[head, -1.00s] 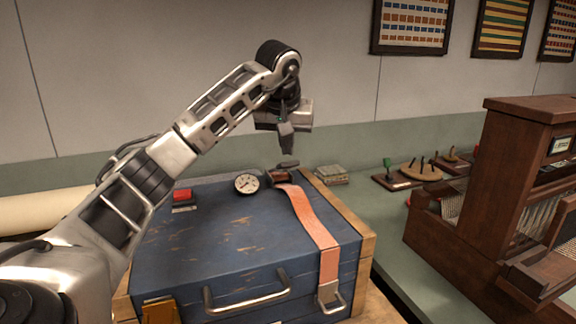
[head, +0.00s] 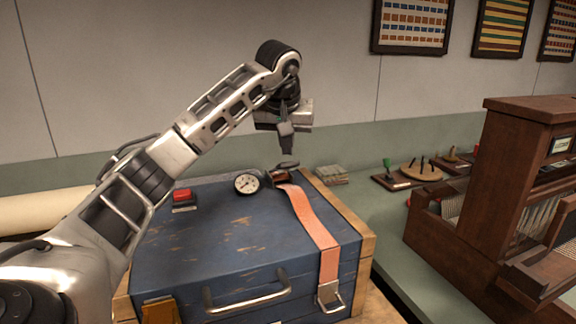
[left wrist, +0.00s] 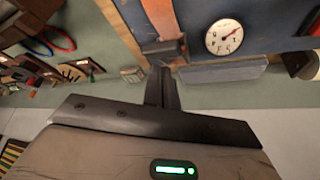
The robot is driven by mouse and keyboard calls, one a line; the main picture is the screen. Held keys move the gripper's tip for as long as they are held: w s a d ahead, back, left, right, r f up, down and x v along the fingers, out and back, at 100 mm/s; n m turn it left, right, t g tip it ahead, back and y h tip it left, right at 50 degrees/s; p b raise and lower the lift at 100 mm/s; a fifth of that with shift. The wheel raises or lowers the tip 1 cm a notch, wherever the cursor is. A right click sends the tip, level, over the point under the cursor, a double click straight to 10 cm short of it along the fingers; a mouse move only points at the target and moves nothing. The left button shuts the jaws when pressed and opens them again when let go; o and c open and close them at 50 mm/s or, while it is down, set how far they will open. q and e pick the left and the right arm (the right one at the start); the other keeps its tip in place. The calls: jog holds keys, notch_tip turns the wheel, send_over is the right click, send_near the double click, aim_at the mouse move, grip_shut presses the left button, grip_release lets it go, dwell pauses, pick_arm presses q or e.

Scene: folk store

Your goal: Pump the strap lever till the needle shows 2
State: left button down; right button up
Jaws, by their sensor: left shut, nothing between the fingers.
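The orange strap (head: 312,222) runs over the blue chest (head: 205,245) from a ratchet (head: 281,177) near the back edge. The ratchet's dark lever (head: 287,165) stands raised above the lid. My left gripper (head: 286,146) is shut and empty, just above and behind the lever. In the left wrist view its shut fingers (left wrist: 161,82) point at the ratchet (left wrist: 163,48); I cannot tell if they touch. The white dial gauge (head: 246,183) sits left of the ratchet. It also shows in the left wrist view (left wrist: 224,37), its number too small to read surely. My right gripper is not in view.
A red button (head: 182,195) sits on the lid at the left. A small grey stack (head: 331,175) and a wooden peg board (head: 421,172) stand on the green bench behind. A brown wooden loom (head: 520,180) stands at the right. The wall is close behind the chest.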

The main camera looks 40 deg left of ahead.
aim_at(287, 163)
pick_arm(q)
jog(key=shift+s+d+f+b, duration=0.15)
jog(key=shift+f+b, duration=0.55)
jog(key=shift+f, duration=0.7)
jog(key=shift+s+d+f+b, duration=0.15)
jog(key=shift+f+b, duration=0.5)
jog(key=shift+f, duration=0.7)
jog(key=shift+w+r, duration=0.1)
jog(key=shift+r+p, duration=0.9)
jog(key=shift+p, duration=0.15)
notch_tip(287, 163, up, 6)
jog(key=p, duration=0.7)
jog(key=shift+r, duration=0.7)
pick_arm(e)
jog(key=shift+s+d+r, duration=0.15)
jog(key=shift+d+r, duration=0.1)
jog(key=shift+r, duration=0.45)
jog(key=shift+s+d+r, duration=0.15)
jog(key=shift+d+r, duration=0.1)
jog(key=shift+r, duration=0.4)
